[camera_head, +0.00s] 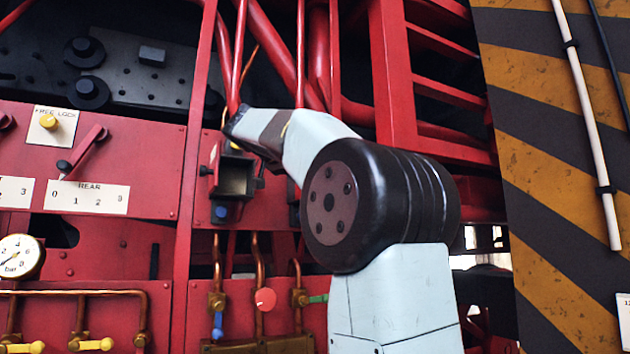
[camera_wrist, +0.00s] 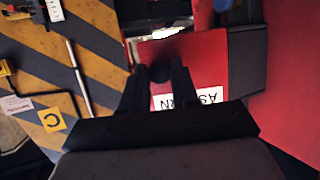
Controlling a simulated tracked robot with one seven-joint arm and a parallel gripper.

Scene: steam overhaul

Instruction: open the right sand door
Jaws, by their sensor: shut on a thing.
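In the wrist view my gripper (camera_wrist: 160,75) has its two dark fingers close together around a dark knob (camera_wrist: 160,72). The knob is on a red panel (camera_wrist: 205,65), which seems to be the sand door. A white label (camera_wrist: 203,100) on the panel shows upside down, and a finger partly covers its letters. I cannot tell from these frames whether the door stands ajar. In the head view my arm reaches up and away to the left, and I cannot make out the fingers or the knob there.
A black and yellow striped panel (camera_head: 555,170) with a pale rod (camera_head: 590,130) stands at the right. Red frame bars (camera_head: 395,75) rise behind my arm. A small dark open box (camera_head: 236,178), copper pipes (camera_head: 258,270) and a gauge (camera_head: 20,256) are to the left.

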